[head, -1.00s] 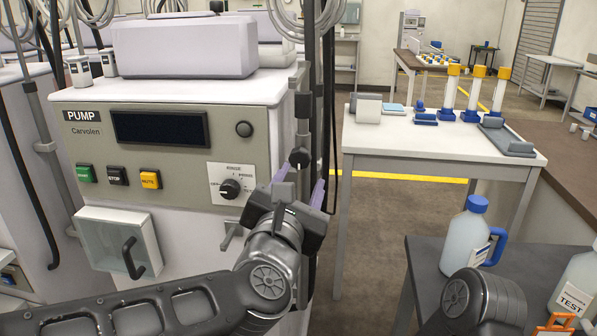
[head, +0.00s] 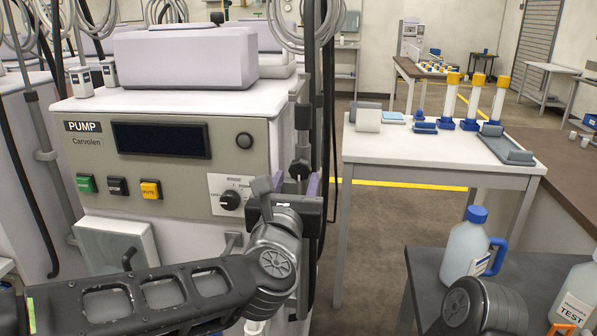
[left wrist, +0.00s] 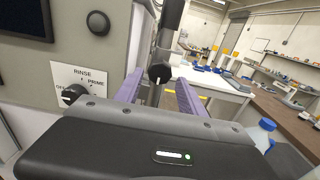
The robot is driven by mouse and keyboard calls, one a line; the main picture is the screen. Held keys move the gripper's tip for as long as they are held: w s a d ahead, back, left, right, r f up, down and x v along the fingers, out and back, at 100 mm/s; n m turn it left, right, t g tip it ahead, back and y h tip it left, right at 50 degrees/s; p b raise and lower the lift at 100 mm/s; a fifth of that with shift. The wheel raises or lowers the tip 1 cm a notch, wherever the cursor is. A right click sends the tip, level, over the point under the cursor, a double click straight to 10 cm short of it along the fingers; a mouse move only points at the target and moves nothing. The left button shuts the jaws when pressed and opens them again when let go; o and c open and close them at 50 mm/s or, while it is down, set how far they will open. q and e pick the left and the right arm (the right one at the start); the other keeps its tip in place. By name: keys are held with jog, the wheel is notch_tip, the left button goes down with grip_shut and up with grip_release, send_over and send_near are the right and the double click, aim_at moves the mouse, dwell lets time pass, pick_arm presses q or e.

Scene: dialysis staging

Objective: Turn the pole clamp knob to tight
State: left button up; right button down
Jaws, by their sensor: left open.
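The pole clamp knob (head: 299,170) is a small black knob on the dark upright pole at the right side of the pump. It also shows in the left wrist view (left wrist: 159,73), just beyond and between the two purple fingers. My left gripper (head: 291,187) is open, its fingers pointing away towards the knob. In the left wrist view my left gripper (left wrist: 160,91) has one finger to each side of the knob, with clear space between. I cannot tell whether the fingers reach level with it. My right gripper is out of view.
The pump's front panel (head: 97,165) and its rinse/prime dial (head: 230,200) are close on the left. Black hoses hang beside the pole. A white table (head: 375,152) stands behind. A grey table (head: 425,262) with a blue-capped jug (head: 463,245) is at the right.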

aim_at(299, 172)
pick_arm(q)
jog(key=shift+x, duration=1.85)
grip_shut()
